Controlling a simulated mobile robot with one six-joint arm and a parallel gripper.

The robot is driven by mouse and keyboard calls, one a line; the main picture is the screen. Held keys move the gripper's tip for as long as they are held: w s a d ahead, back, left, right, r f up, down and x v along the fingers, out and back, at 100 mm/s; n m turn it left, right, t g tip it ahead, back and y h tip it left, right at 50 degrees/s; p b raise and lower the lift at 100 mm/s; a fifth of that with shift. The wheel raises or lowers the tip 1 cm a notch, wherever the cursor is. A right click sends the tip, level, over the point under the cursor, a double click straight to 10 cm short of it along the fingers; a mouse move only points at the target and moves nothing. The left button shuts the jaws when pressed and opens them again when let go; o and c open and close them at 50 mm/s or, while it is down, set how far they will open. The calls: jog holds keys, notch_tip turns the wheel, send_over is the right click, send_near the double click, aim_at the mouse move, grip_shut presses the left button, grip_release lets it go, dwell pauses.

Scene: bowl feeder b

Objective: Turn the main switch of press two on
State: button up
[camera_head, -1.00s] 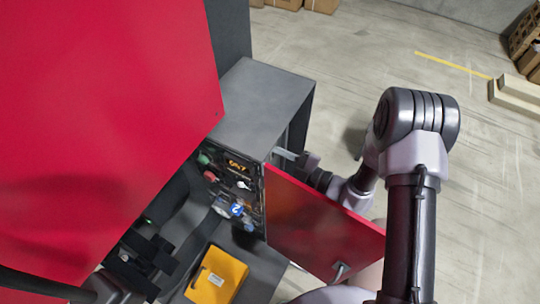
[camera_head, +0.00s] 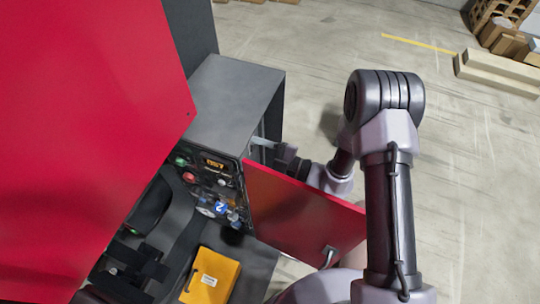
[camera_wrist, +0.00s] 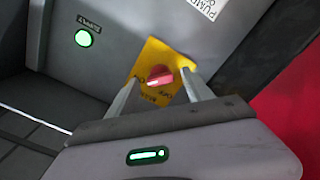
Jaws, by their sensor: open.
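The main switch is a red rotary knob (camera_wrist: 160,76) on a yellow plate (camera_wrist: 178,57) with dark lettering, seen in the wrist view on a grey panel. Its exact setting is hard to read. My gripper (camera_wrist: 161,79) is open, with one finger on each side of the knob. I cannot tell whether the fingers touch it. In the head view my gripper (camera_head: 264,144) is at the side of the grey cabinet (camera_head: 232,98), behind the open red panel; the knob is hidden there. A blue badge with a 2 (camera_head: 221,206) is on the cabinet's front.
A green lamp (camera_wrist: 83,38) is lit on the grey panel. The front control panel (camera_head: 210,178) has a display and several buttons. The red panel (camera_head: 300,215) stands out beside my arm. A yellow box (camera_head: 212,277) sits below.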

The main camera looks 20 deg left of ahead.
jog(key=s+d+b, duration=0.1)
jog(key=d+b, duration=0.3)
jog(key=d, duration=1.3)
jog(key=shift+s+d, duration=0.2)
jog(key=shift+s, duration=0.05)
